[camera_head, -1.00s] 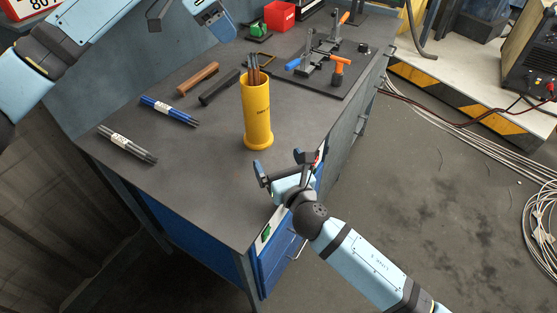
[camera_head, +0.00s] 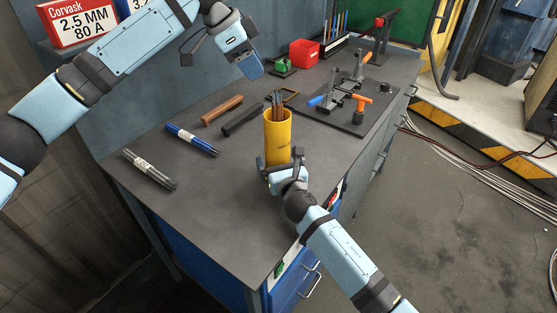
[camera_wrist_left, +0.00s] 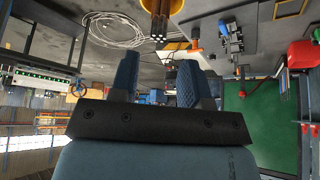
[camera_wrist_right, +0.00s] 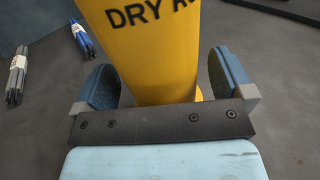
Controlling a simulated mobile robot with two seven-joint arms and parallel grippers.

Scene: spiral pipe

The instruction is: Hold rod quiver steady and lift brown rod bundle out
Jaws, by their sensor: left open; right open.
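The rod quiver (camera_head: 278,140) is an upright yellow tube on the dark workbench. The brown rod bundle (camera_head: 278,102) stands in it, with only its tips showing above the rim. My right gripper (camera_head: 283,160) is open low at the quiver's near side. In the right wrist view the quiver (camera_wrist_right: 150,50) stands between its two spread fingers (camera_wrist_right: 160,85), with gaps visible at the sides. My left gripper (camera_head: 215,55) is open and empty, raised above the back of the bench. In the left wrist view the quiver (camera_wrist_left: 160,8) and the rod tips (camera_wrist_left: 158,38) show at the top edge.
A grey bundle (camera_head: 150,170), a blue bundle (camera_head: 192,139), a brown bar (camera_head: 222,111) and a black bar (camera_head: 243,119) lie left of the quiver. A clamp fixture (camera_head: 350,105) and a red bin (camera_head: 304,53) stand behind. The front left bench top is clear.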

